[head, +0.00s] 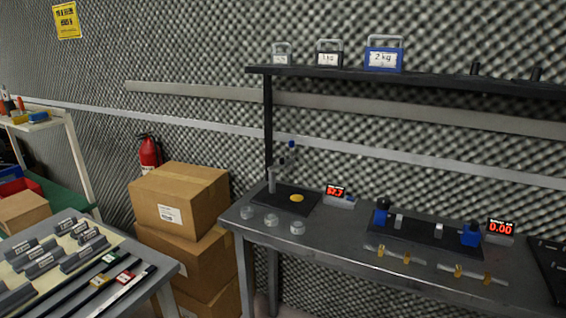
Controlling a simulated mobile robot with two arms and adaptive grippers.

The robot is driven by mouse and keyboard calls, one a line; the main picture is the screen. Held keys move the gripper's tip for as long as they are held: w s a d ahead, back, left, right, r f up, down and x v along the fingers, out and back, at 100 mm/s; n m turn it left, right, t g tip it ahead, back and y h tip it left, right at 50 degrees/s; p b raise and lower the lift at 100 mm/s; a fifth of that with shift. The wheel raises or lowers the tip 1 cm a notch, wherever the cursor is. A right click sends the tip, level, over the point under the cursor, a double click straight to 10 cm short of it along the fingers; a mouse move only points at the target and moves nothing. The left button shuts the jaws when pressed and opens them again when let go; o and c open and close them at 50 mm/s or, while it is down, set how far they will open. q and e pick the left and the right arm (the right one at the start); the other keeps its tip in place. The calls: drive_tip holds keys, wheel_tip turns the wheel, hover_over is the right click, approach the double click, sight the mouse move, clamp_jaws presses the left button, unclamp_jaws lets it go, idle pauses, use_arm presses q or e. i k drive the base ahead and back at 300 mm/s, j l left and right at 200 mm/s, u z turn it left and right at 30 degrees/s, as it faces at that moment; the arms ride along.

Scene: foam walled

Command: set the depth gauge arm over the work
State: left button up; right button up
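The depth gauge stands at the left end of the grey workbench, with a grey post (271,181) rising from a black base plate (272,204). Its arm (284,160), with a small blue part (291,145) at the top, is near the top of the post; its exact pose is too small to tell. A round yellow piece (296,198), which looks like the work, lies on the plate to the right of the post. A red-lit readout (336,190) sits to the right of the plate. Neither of my grippers is in view.
Several clear discs (271,219) lie along the bench's front left. A black fixture with blue blocks (381,212) and a second readout (500,228) stand to the right. A shelf (420,79) with labelled weights (384,57) hangs above. Cardboard boxes (180,200) stand left of the bench.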

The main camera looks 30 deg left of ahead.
sight(282, 164)
drive_tip(key=i+j+z, duration=0.1)
drive_tip(key=j, duration=0.25)
drive_tip(key=i+j+z, duration=0.1)
drive_tip(key=j, duration=0.3)
drive_tip(key=i+j, duration=0.25)
drive_tip(key=j, duration=0.15)
drive_tip(key=i+j+z, duration=0.15)
drive_tip(key=j, duration=0.2)
drive_tip(key=i+j+z, duration=0.1)
drive_tip(key=j, duration=0.3)
